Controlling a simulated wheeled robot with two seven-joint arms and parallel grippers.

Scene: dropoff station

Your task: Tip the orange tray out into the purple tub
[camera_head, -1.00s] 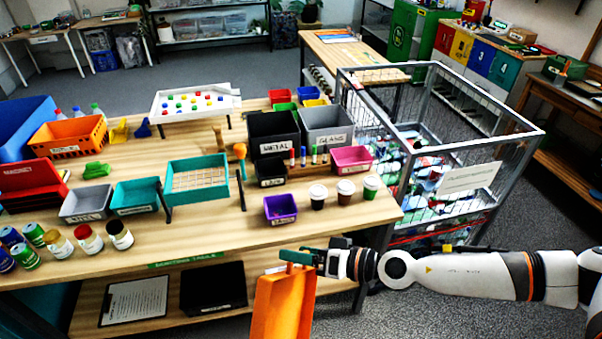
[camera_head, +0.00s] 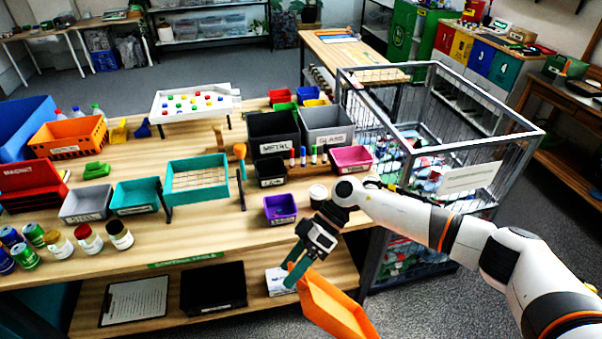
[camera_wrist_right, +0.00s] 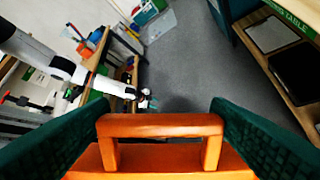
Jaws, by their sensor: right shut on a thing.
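The orange tray (camera_head: 335,308) hangs tilted in front of the table's near edge, partly cut off by the bottom of the head view. My right gripper (camera_head: 298,268) is shut on its handle. In the right wrist view the handle (camera_wrist_right: 160,126) sits between the green fingers. I cannot see what the tray holds. The purple tub (camera_head: 280,209) stands upright on the table near its front edge, beyond and slightly left of my right gripper. My left gripper (camera_wrist_right: 147,101) seems to show small in the right wrist view; its jaws are too small to judge.
A white-lidded cup (camera_head: 318,194) stands right of the tub, close to my right arm; my arm hides what lies beyond. A black bin (camera_head: 270,172) and a teal tray (camera_head: 197,180) stand behind. The wire cage (camera_head: 440,130) is at right.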

